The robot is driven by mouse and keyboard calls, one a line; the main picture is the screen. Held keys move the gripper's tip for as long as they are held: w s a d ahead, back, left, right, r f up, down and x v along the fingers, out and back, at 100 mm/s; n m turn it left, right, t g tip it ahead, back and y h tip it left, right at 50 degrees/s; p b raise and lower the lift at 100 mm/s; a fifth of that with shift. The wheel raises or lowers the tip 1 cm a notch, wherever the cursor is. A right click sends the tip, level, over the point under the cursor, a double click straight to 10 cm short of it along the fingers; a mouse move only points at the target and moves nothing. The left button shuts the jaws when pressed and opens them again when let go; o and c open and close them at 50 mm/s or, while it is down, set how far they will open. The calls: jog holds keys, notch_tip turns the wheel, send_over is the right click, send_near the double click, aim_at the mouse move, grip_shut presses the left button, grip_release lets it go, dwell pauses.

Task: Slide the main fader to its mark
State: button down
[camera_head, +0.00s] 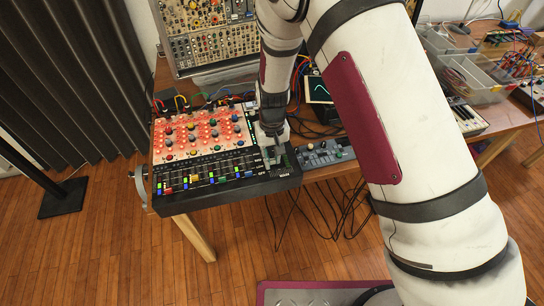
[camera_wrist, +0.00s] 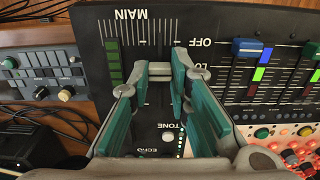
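The mixer (camera_head: 232,190) stands on the table's front corner. Its main fader strip, with the printed word MAIN (camera_wrist: 131,14) and a scale of lines, lies under my gripper in the wrist view. A light grey piece shows between the fingertips. It may be the main fader's cap; contact is unclear. In the head view, my gripper (camera_head: 274,155) is over the mixer's right end and hides the fader.
A small grey knob box (camera_head: 325,153) sits right of the mixer, with loose cables below. A modular rack (camera_head: 205,40) stands behind. A metal bracket (camera_head: 141,187) is at the mixer's left.

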aim_at(275, 172)
jog(key=shift+s, duration=0.1)
jog(key=shift+s+d+p, duration=0.25)
jog(key=shift+s+p, duration=0.15)
jog(key=shift+s, duration=0.3)
jog(key=shift+s+d+p, duration=0.2)
jog(key=shift+s+p, duration=0.15)
jog(key=shift+s, duration=0.35)
jog(key=c, duration=1.5)
grip_release()
jog(key=shift+r, duration=6)
